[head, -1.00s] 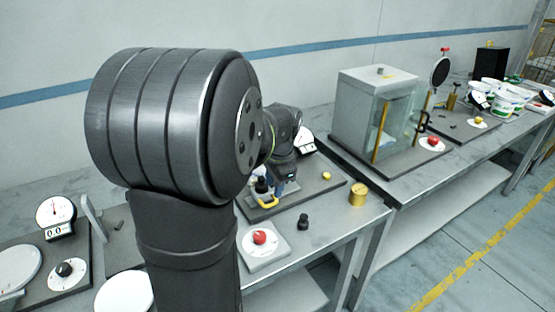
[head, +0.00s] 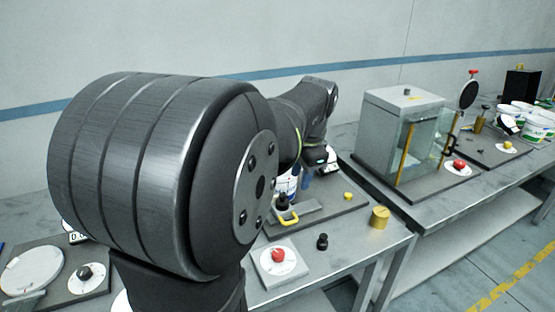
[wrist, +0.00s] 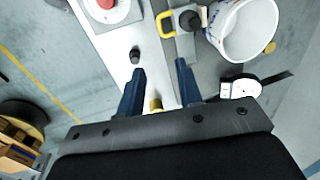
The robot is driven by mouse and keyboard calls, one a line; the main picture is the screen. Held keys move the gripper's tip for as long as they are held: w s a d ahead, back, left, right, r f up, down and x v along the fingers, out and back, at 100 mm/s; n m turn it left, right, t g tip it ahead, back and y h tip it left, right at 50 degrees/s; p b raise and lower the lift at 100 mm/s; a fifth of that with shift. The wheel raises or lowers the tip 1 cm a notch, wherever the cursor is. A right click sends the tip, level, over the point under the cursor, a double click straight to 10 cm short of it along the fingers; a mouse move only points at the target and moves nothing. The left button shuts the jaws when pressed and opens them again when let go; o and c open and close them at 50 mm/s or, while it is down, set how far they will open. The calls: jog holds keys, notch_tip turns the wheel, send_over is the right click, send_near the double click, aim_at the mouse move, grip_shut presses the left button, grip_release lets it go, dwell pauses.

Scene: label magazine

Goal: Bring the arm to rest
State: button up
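My arm reaches out over the near bench in the head view, and its shoulder and elbow fill much of the left side. My gripper (wrist: 160,86) shows two blue fingers set well apart in the wrist view, with nothing held between them. A brass cylinder (wrist: 155,105) shows beyond and below the fingers, apart from them; it stands at the bench edge in the head view (head: 380,217). In the head view the gripper is above the dark mat, near a white bucket (head: 286,187), and its fingertips are hard to make out.
A yellow-handled grey tool (head: 288,216), a black knob (head: 322,241) and a red button on a white plate (head: 278,255) are close by. A glass-sided cabinet (head: 400,135) stands to the right. Open floor is at right.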

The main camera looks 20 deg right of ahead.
aim_at(291, 222)
jog(key=w+f, duration=0.1)
jog(key=f, duration=0.4)
jog(key=w+f, duration=0.1)
jog(key=f, duration=0.5)
jog(key=w+f, duration=0.1)
jog(key=f, duration=0.5)
jog(key=shift+w+f, duration=0.1)
jog(key=shift+w, duration=0.15)
